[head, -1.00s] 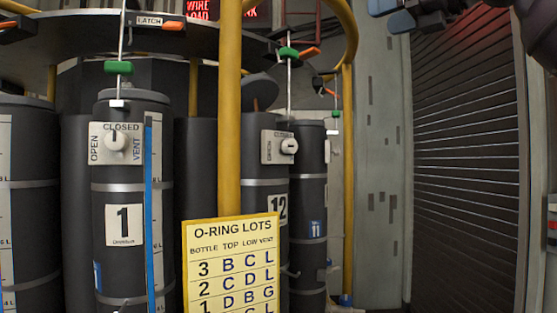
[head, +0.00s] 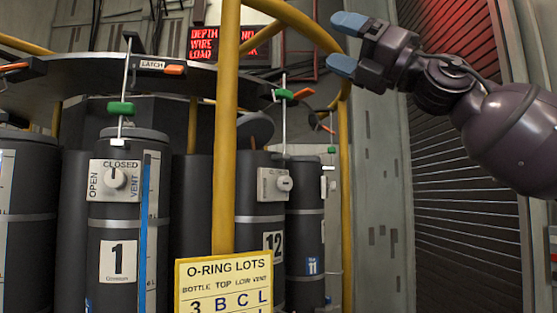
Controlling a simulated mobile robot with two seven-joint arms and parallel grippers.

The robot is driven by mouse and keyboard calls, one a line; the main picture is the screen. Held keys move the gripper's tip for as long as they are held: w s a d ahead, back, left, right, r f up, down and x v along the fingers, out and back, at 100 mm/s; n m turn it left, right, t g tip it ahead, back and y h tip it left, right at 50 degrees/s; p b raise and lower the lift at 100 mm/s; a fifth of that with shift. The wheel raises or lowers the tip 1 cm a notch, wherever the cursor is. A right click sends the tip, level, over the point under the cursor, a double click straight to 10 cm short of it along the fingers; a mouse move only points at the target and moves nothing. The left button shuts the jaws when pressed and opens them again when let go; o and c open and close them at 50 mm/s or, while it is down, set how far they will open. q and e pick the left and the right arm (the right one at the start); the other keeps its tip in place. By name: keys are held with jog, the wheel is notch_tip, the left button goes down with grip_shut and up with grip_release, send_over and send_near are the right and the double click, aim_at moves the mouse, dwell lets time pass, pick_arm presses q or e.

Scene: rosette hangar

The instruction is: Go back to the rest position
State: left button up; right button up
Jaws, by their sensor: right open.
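My right gripper (head: 346,44) is in the upper right of the head view. Its two blue-tipped fingers point left and stand apart, with nothing between them. It appears in front of the yellow rail's upper bend and the grey wall; its distance from them is hard to tell. My right arm comes in from the right edge, across the dark slatted shutter. My left gripper is out of view.
Dark bottle 1 (head: 115,230) has a knob on a CLOSED/VENT plate (head: 115,180). Bottle 12 (head: 257,220) and bottle 11 (head: 306,225) stand to the right. A yellow post (head: 226,130) and an O-ring lots sign (head: 224,284) are in front. A red display (head: 215,43) hangs behind.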

jog(key=w+d+f+m+t+h, duration=0.1)
jog(key=w+f+m+t+h, duration=0.35)
jog(key=f+m, duration=0.75)
jog(key=w+d+f+m+t+h, duration=0.1)
jog(key=w+f+m+t, duration=0.65)
jog(key=f, duration=0.75)
jog(key=d+f+m+h, duration=0.35)
jog(key=f+m, duration=0.25)
jog(key=f, duration=0.6)
jog(key=d+f+m+h, duration=0.2)
jog(key=f+m+h, duration=0.4)
jog(key=f, duration=0.7)
jog(key=s+d+f+m+g+h, duration=0.1)
jog(key=s+d+f+m+h, duration=0.2)
jog(key=f, duration=0.5)
jog(key=s+d+f+m+g, duration=0.1)
jog(key=s+f+m, duration=0.25)
jog(key=f, duration=0.55)
jog(key=s+d+f+m+g+h, duration=0.1)
jog(key=s+d+f+m+h, duration=0.15)
jog(key=s+f, duration=0.4)
jog(key=s+d+f+m+g+h, duration=0.1)
jog(key=s+f+m+g, duration=0.1)
jog(key=s+f, duration=0.7)
jog(key=s+d+f+m+g+h, duration=0.1)
jog(key=s+d+f+m+g, duration=0.1)
jog(key=s+f, duration=0.8)
jog(key=shift+s+d+f+g+h, duration=0.25)
jog(key=shift+g+h, duration=0.05)
jog(key=shift+h, duration=0.05)
